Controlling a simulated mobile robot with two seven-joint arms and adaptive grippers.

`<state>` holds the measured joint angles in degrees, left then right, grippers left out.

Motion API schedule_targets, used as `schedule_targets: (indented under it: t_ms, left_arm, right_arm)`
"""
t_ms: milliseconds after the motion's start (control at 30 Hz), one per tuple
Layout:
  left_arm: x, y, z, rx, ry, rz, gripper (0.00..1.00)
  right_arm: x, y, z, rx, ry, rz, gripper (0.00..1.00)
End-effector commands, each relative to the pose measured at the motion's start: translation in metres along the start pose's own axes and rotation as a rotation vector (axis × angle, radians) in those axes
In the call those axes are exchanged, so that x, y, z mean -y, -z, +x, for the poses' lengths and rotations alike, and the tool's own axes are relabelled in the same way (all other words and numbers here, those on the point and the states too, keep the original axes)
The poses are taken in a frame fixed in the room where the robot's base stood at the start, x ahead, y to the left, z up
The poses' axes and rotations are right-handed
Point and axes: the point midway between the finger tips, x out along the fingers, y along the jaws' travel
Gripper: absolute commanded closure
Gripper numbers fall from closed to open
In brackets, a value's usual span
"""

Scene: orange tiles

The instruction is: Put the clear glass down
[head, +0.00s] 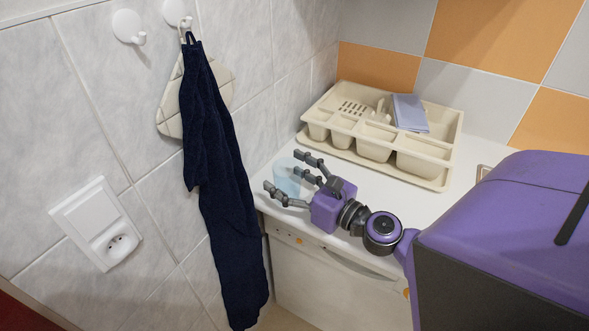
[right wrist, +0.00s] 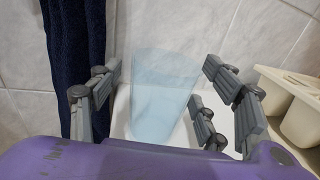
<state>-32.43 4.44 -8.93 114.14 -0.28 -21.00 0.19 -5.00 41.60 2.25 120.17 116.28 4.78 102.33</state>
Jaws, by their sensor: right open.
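The clear glass (head: 287,180), tinted pale blue, stands upright on the white counter (head: 275,210) near its left end, close to the tiled wall. My right gripper (head: 287,182) is open, with its fingers spread to either side of the glass. In the right wrist view the glass (right wrist: 160,95) sits between the open fingers, with gaps visible on both sides. My left gripper is not in view.
A cream cutlery tray (head: 436,183) with a folded grey-blue cloth (head: 410,113) stands at the back of the counter, right of the glass. A dark blue towel (head: 225,190) hangs from a wall hook on the left. A white wall socket (head: 97,222) is at lower left.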

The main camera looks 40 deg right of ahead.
Motion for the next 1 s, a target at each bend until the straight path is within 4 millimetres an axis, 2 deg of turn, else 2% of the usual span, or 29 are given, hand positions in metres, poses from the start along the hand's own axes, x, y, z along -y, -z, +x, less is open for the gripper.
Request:
schedule_targets:
  t_ms: [33, 167, 400, 600, 800, 1000]
  left_arm:
    - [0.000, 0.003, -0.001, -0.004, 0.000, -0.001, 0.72]
    - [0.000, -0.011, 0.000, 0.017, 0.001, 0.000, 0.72]
    - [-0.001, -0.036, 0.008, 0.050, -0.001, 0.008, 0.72]
    - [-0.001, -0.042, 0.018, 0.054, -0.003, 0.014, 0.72]
    - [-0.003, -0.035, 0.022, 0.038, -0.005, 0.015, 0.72]
    - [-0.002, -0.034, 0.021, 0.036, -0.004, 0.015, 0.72]
  right_arm:
    - [0.000, -0.006, 0.000, 0.003, -0.001, -0.002, 0.29]
    - [0.000, 0.002, -0.019, -0.004, 0.002, 0.004, 0.29]
    - [0.001, 0.004, -0.073, -0.007, 0.006, 0.005, 0.29]
    - [0.001, 0.001, -0.105, -0.003, 0.005, 0.001, 0.29]
    - [0.000, -0.002, -0.119, 0.000, 0.001, 0.001, 0.29]
    - [0.000, -0.003, -0.120, 0.001, 0.000, -0.001, 0.29]
